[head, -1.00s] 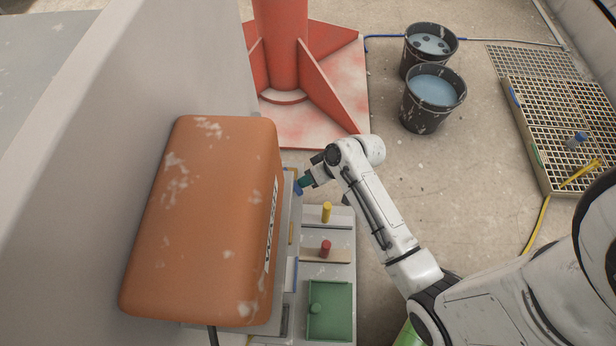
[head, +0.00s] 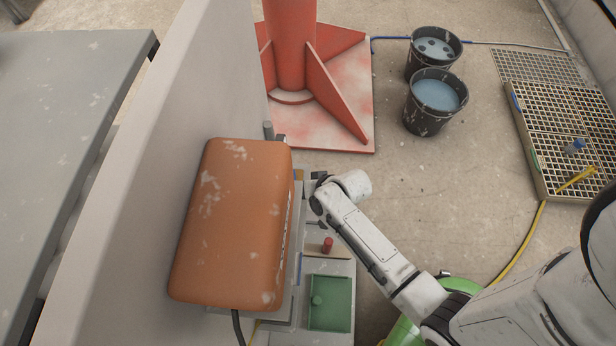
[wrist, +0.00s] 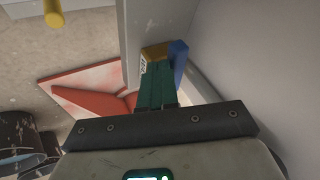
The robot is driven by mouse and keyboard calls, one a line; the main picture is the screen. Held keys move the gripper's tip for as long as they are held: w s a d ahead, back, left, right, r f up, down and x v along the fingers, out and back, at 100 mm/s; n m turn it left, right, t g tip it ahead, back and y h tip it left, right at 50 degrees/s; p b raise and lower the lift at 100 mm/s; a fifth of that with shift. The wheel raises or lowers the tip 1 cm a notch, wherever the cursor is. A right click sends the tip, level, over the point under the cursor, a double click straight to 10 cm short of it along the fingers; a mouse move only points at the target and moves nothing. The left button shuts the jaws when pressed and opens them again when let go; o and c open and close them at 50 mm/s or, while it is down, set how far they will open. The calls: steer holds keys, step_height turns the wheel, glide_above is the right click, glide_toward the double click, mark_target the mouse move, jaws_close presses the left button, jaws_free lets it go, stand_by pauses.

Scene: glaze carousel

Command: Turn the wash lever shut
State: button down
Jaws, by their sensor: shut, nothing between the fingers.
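The orange box (head: 232,225) with a label on its right side, only partly legible, is at the wall in the head view. My gripper shows in the wrist view with its green fingers (wrist: 157,85) together, nothing between them. A blue upright piece (wrist: 179,60) stands close at the right of the fingertips, and an ochre piece (wrist: 155,52) with a small label is just beyond them. I cannot tell which is the wash lever, or whether the fingers touch either. In the head view my wrist is right of the box and the fingertips are hard to make out.
Below my arm are a red knob (head: 328,244) and a green tray (head: 330,312). The red stand (head: 340,125) and two buckets (head: 434,105) are beyond. A pale wall (head: 130,190) is on the left.

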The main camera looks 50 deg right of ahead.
steer(key=shift+a+m, duration=0.2)
steer(key=shift+m, duration=0.1)
steer(key=shift+w+a+p, duration=0.2)
steer(key=shift+a+p, duration=0.1)
steer(key=shift+p, duration=0.2)
steer(key=shift+a, duration=0.1)
steer(key=shift+w, duration=0.1)
